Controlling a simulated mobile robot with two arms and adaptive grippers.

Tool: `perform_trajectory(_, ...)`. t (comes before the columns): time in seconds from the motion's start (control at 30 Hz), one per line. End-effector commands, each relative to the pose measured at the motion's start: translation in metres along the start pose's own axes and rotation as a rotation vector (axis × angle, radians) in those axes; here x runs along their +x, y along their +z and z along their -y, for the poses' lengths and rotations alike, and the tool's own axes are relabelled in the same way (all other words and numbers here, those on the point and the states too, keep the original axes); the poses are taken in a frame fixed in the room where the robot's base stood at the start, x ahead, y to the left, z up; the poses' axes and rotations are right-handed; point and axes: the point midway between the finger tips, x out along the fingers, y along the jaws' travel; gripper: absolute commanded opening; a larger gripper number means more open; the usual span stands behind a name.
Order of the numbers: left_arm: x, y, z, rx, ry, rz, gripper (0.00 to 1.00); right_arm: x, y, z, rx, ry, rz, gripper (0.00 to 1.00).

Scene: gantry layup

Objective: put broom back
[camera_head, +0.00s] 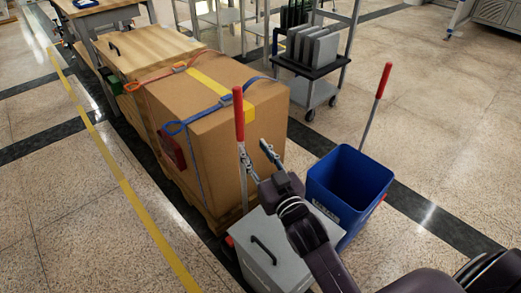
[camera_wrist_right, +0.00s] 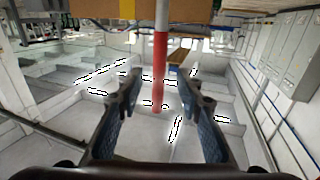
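A pole with a red grip (camera_head: 239,115) and a grey shaft stands nearly upright in front of the large cardboard box. Its lower end is hidden, so I cannot tell whether it is the broom. A second red-gripped pole (camera_head: 384,80) leans behind the blue bin (camera_head: 350,185), its lower end hidden too. My right gripper (camera_head: 257,157) is open beside the first pole's shaft. In the right wrist view, the red and white pole (camera_wrist_right: 160,65) shows between the open fingers of the right gripper (camera_wrist_right: 162,80). I cannot tell its depth relative to them. My left gripper is out of view.
A grey box with a black handle (camera_head: 285,262) stands below my right gripper. The strapped cardboard box (camera_head: 225,150) is close behind the first pole. A cart (camera_head: 310,88) with grey panels stands at the back.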

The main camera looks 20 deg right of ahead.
Motion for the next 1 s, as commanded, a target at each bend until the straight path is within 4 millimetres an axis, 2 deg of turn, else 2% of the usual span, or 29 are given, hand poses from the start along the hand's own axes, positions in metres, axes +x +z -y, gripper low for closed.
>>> perform_trajectory(0.13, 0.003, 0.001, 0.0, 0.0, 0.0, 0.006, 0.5, -0.004, 0.001, 0.0, 0.0, 0.001, 0.004, 0.34)
perform_trajectory(0.2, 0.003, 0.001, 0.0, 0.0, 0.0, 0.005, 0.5, -0.007, 0.008, -0.002, -0.001, 0.007, 0.034, 0.34)
perform_trajectory(0.27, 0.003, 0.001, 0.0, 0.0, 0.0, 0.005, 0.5, -0.014, 0.023, -0.004, -0.003, 0.017, 0.095, 0.34)
perform_trajectory(0.37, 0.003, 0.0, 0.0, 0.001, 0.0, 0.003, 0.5, -0.038, 0.062, -0.009, -0.012, 0.038, 0.266, 0.34)
perform_trajectory(0.47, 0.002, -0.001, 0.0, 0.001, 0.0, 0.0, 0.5, -0.081, 0.111, -0.011, -0.028, 0.044, 0.498, 0.34)
perform_trajectory(0.5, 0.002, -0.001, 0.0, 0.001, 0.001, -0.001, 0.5, -0.102, 0.129, -0.01, -0.038, 0.04, 0.595, 0.34)
perform_trajectory(0.63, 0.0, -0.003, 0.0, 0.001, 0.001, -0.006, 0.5, -0.177, 0.174, -0.004, -0.065, 0.003, 0.89, 0.34)
perform_trajectory(0.7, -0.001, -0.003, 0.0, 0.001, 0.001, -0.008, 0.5, -0.214, 0.189, 0.0, -0.08, -0.025, 1.021, 0.34)
perform_trajectory(0.8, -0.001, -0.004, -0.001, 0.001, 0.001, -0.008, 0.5, -0.257, 0.199, 0.005, -0.098, -0.063, 1.161, 0.34)
perform_trajectory(0.9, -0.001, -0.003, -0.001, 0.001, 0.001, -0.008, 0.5, -0.282, 0.203, 0.007, -0.109, -0.088, 1.242, 0.34)
perform_trajectory(1.0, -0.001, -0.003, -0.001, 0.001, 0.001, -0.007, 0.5, -0.292, 0.205, 0.008, -0.114, -0.099, 1.273, 0.34)
